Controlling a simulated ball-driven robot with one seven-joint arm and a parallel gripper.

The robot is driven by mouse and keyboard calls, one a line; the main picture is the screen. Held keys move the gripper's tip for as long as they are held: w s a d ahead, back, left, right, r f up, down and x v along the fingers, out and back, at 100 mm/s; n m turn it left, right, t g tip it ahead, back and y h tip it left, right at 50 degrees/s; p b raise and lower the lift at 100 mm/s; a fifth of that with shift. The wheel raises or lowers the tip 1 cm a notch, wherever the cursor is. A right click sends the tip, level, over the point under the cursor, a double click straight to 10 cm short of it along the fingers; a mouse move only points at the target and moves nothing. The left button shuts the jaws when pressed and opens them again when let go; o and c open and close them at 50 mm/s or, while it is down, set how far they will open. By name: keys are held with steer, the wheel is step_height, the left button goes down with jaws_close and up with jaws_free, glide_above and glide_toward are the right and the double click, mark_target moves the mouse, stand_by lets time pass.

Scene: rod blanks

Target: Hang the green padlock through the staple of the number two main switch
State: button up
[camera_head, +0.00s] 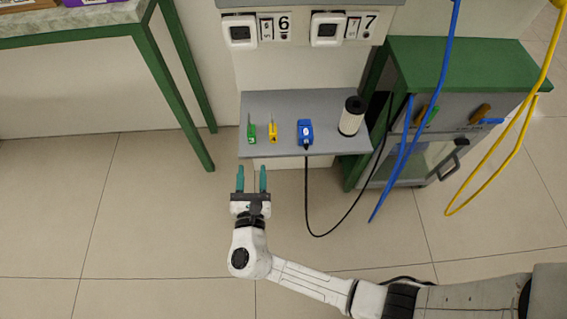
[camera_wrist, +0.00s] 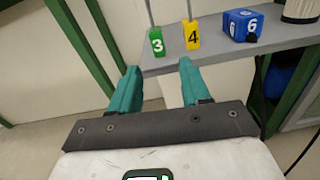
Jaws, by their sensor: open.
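Two switches show on the panel above, marked 6 (camera_head: 240,31) and 7 (camera_head: 327,30). No switch marked two shows.
Blue and yellow cables (camera_head: 500,150) hang at right before a green-topped cabinet (camera_head: 440,60). A green-legged table (camera_head: 185,90) stands left.

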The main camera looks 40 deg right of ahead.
mark_target(251, 132)
steer(key=shift+n, duration=0.4)
steer(key=shift+b+x, duration=1.95)
steer(key=shift+x, duration=4.1)
steer(key=shift+w+a+f, duration=0.1)
steer(key=shift+w+a, duration=0.05)
steer(key=shift+a, duration=0.05)
steer(key=shift+c, duration=0.2)
steer(key=c, duration=0.8)
steer(key=shift+r, duration=0.2)
steer(key=shift+r+p, duration=1.3)
steer(key=shift+r, duration=0.05)
steer(key=shift+t, duration=0.3)
